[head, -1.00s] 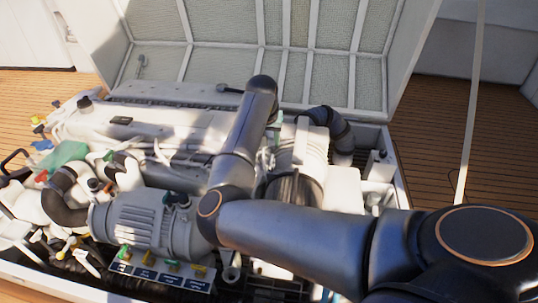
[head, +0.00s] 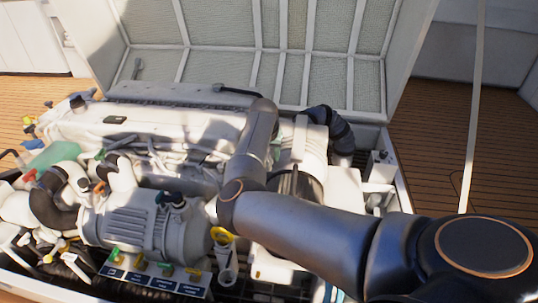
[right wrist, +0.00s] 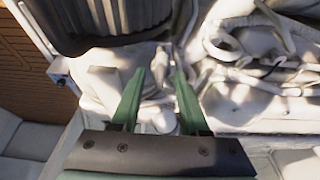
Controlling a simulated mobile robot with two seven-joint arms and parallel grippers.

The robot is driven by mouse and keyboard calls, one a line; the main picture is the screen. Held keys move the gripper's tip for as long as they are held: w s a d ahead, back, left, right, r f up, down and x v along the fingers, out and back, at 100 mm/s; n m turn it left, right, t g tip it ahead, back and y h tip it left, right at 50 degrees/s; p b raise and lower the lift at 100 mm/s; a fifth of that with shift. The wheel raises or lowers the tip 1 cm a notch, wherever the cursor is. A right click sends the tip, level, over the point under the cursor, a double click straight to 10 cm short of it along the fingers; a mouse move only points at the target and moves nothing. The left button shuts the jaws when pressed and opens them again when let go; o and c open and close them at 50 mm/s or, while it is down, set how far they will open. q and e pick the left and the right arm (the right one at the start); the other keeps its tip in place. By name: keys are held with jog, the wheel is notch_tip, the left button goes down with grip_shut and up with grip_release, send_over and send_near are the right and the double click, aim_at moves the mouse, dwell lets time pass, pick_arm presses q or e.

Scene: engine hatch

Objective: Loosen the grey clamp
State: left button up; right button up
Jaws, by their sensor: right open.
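My right gripper (right wrist: 160,73) is open in the right wrist view, its two green fingers apart. Pale engine parts lie beyond and between the fingertips, and nothing is visibly held. A dark ribbed cylinder (right wrist: 112,14) is above the left finger. I cannot pick out the grey clamp for certain in either view. In the head view my right arm reaches over the engine (head: 160,125), and its forearm covers part of it. Only a small greenish piece of the right gripper (head: 276,152) shows beside the forearm. My left gripper is not in view.
The raised hatch lid (head: 330,85) stands behind the engine. A grey ribbed cylindrical unit (head: 130,222) is at the left front, above a panel of coloured levers (head: 155,278). A black hose (head: 338,130) bends at the right rear. Wooden deck (head: 440,125) lies open at the right.

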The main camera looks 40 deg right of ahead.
grip_shut()
dwell(0.3)
